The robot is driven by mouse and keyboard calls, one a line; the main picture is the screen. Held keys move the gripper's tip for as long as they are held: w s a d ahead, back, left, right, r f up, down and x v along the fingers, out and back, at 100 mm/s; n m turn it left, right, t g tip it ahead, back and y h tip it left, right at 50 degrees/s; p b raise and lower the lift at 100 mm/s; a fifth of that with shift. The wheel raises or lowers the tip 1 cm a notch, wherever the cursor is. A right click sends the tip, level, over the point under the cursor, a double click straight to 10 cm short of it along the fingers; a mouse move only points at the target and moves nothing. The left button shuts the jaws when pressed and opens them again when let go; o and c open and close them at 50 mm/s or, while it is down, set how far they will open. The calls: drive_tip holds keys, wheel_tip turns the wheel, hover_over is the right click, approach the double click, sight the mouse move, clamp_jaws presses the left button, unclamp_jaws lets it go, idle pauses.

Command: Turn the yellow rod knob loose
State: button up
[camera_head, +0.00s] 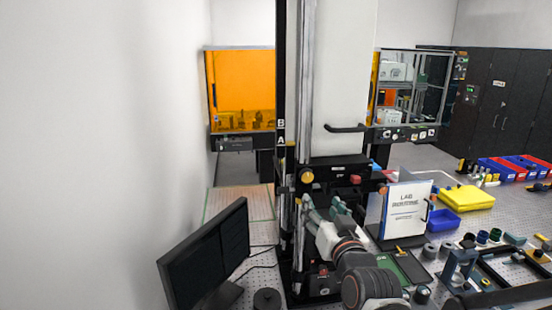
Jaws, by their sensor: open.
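A round yellow-orange knob (307,175) shows on the front of the tall instrument, just right of its dark upright rail. It looks like the yellow rod knob; its rod cannot be made out. My gripper (318,207) is at the end of my white and grey arm, low in front of the instrument. It is open and appears a little below and right of the knob, apart from it in the picture. Its fingers are small and partly lost against dark parts, so the distance in depth cannot be told.
A black monitor (206,262) stands at left. A LAB sign (405,212) stands close right of my arm. Yellow trays (466,198) and loose parts lie farther right.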

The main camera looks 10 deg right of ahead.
sight(308, 178)
drive_tip(key=w, duration=0.4)
drive_tip(key=w+r+p, duration=0.1)
drive_tip(key=w, duration=0.4)
drive_tip(key=w+p, duration=0.1)
drive_tip(key=w, duration=0.4)
drive_tip(key=shift+r, duration=0.15)
drive_tip(key=c, duration=1.1)
